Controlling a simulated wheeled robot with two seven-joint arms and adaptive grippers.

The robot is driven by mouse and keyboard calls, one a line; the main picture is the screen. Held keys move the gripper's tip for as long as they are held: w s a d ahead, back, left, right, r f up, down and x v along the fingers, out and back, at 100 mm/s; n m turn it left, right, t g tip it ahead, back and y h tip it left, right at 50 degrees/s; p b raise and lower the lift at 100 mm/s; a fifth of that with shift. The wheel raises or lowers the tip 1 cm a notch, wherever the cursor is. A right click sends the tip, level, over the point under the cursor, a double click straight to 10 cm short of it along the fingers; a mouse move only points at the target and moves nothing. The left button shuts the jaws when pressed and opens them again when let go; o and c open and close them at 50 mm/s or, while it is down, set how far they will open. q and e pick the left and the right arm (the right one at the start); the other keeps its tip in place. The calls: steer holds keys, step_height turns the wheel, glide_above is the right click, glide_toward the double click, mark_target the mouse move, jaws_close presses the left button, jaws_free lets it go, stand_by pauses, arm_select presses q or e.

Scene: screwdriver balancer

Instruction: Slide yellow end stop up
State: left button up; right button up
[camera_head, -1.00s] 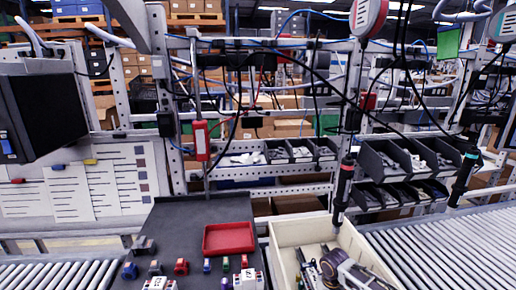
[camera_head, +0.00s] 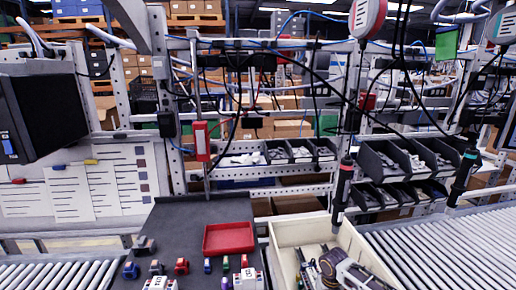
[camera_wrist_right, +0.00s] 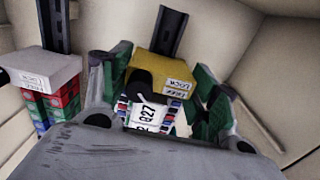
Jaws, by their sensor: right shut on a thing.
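The yellow end stop (camera_wrist_right: 168,70) shows in the right wrist view, with "LOCK" and "FREE" labels on its face. It sits at the lower end of a dark rail (camera_wrist_right: 170,32). My right gripper (camera_wrist_right: 165,82) has its green fingers on either side of the end stop and is shut on it. A dark rounded part and a white block marked "827" (camera_wrist_right: 152,115) are just below it. In the head view, my right gripper (camera_head: 335,262) is down inside the beige bin, and the end stop cannot be made out. My left gripper is not in view.
The beige bin (camera_head: 283,232) has walls close around the right gripper. A second rail (camera_wrist_right: 54,25) carries a grey end stop (camera_wrist_right: 40,68) and red and green blocks. A red tray (camera_head: 228,237) and several small parts lie on the dark mat. A screwdriver (camera_head: 342,190) hangs over the bin.

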steer(key=shift+w+a+r+t, duration=0.3)
steer(key=shift+w+a+r, duration=0.35)
steer(key=shift+w, duration=0.2)
stand_by(0.7)
steer(key=o, duration=0.9)
steer(key=shift+f, duration=0.1)
steer(key=shift+o, duration=1)
steer(key=shift+w, duration=0.15)
steer(key=shift+s+d+f, duration=0.2)
steer(key=shift+s, duration=0.5)
steer(key=shift+f, duration=0.15)
steer(key=shift+s+r, duration=0.2)
steer(key=shift+s, duration=0.05)
steer(key=shift+r, duration=0.7)
stand_by(0.4)
step_height(320, 180, up, 12)
steer(key=shift+s+f, duration=0.25)
steer(key=shift+s, duration=0.2)
stand_by(0.6)
